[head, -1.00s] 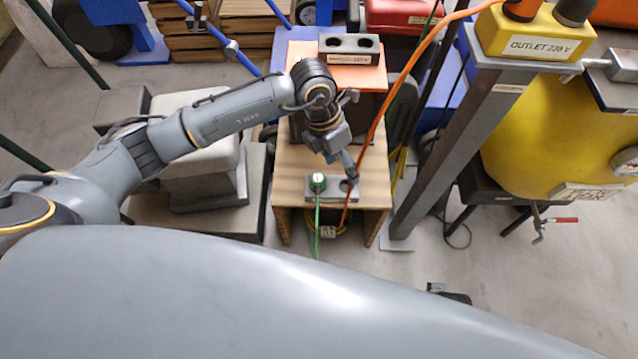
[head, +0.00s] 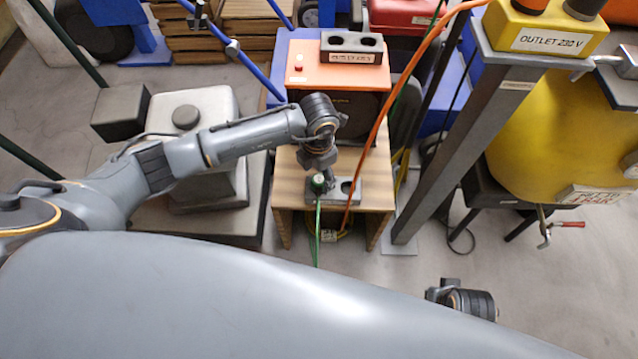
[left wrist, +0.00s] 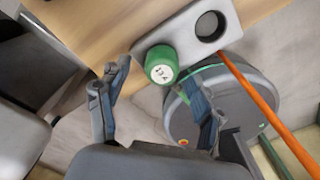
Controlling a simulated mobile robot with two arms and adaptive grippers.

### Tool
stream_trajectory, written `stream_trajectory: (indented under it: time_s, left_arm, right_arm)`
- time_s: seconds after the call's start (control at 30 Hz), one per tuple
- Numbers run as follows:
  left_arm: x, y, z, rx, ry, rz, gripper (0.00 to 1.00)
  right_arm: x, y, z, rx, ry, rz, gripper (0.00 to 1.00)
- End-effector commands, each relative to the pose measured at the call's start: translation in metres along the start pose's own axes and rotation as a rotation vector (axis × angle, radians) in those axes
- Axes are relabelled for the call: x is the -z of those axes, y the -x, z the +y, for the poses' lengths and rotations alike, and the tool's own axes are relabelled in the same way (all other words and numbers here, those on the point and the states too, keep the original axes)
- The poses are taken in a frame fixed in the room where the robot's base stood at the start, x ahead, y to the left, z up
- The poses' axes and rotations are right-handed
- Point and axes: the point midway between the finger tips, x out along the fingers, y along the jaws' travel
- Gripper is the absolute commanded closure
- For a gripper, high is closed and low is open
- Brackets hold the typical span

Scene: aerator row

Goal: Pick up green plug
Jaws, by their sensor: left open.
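The green plug (head: 318,182) stands in the left hole of a grey two-hole holder (head: 348,191) on the wooden stand, with a green cable hanging down in front. In the left wrist view the plug's round green top with a pale label (left wrist: 161,66) lies just beyond and between the open fingers of my left gripper (left wrist: 158,98). In the head view my left gripper (head: 324,177) is at the plug, and its fingers are partly hidden by my wrist. I cannot tell whether they touch it. Part of my right arm shows at the lower right, but its fingers do not show.
The holder's right hole (left wrist: 209,26) is empty. An orange cable (head: 398,88) runs down right of the holder. Behind stands an orange-topped box (head: 312,72) with another two-hole block (head: 352,48). A grey post (head: 455,150) and yellow tank (head: 540,140) stand right.

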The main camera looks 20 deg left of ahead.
Motion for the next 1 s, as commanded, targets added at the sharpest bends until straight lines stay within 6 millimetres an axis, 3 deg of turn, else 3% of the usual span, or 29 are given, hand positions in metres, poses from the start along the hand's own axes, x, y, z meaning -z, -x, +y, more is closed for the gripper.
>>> stream_trajectory:
  time_s: [0.1,0.2,0.47,0.77,1.0]
  left_arm:
    - [-0.001,-0.021,-0.003,0.002,0.002,0.002,0.34]
    - [-0.002,-0.030,-0.003,0.002,0.000,-0.001,0.34]
    - [-0.002,-0.032,-0.002,0.001,0.000,-0.001,0.34]
    - [-0.002,-0.032,-0.002,0.001,0.000,-0.001,0.91]
    - [-0.002,-0.031,-0.002,0.001,0.000,-0.002,0.94]
  right_arm:
    - [0.004,0.012,0.001,-0.001,-0.001,0.008,1.00]
    - [0.006,0.020,0.001,-0.002,-0.002,0.012,1.00]
    - [0.007,0.024,0.001,-0.002,-0.002,0.012,1.00]
    - [0.007,0.024,0.001,-0.002,-0.002,0.013,1.00]
    - [0.007,0.024,0.001,-0.003,-0.003,0.013,1.00]
